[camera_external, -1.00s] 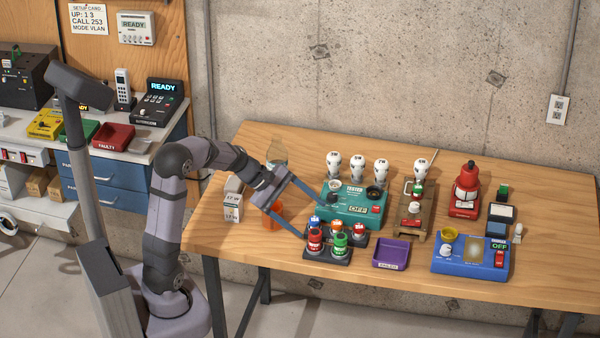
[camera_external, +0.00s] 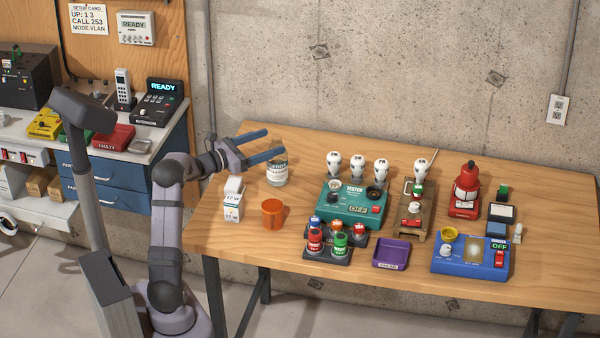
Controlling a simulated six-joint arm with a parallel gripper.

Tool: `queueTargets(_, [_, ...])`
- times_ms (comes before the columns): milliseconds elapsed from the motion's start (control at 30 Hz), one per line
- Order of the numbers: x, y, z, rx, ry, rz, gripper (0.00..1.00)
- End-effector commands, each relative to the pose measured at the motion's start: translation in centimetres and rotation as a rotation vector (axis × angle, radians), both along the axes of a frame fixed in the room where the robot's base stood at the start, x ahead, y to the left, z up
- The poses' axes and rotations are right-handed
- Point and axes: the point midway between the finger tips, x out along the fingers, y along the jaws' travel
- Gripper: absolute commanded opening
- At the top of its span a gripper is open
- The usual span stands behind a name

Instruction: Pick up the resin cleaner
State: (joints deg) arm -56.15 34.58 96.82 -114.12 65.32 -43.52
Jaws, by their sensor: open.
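A clear jar with a pale label (camera_external: 277,174), which looks like the resin cleaner, stands upright near the back left of the wooden table. Its label is too small to read surely. My gripper (camera_external: 275,141) is open and empty, with its two blue fingers pointing right at the height of the jar's top. The nearer finger crosses in front of the jar's top and hides part of it. I cannot tell whether it touches the jar.
White boxes (camera_external: 233,201) stand stacked left of an orange cup (camera_external: 272,214), both in front of the jar. A teal tester (camera_external: 352,204) lies to the right, with several white bulbs behind it. Several coloured canisters stand on a dark rack (camera_external: 328,256) at the front.

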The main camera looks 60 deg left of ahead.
Motion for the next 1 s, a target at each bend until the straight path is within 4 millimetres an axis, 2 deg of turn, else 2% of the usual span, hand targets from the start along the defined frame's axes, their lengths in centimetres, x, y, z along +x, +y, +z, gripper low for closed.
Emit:
queueTargets(500, [0.0,-0.1,-7.7,-0.001,0.004,-0.001,0.74])
queueTargets(600, [1.0,-0.1,-7.4,0.003,0.001,-0.003,0.74])
queueTargets(867, [1.4,-0.1,-7.5,0.003,0.002,-0.001,0.74])
queueTargets(1000, [2.5,-0.2,-7.4,0.003,0.003,-0.004,0.74])
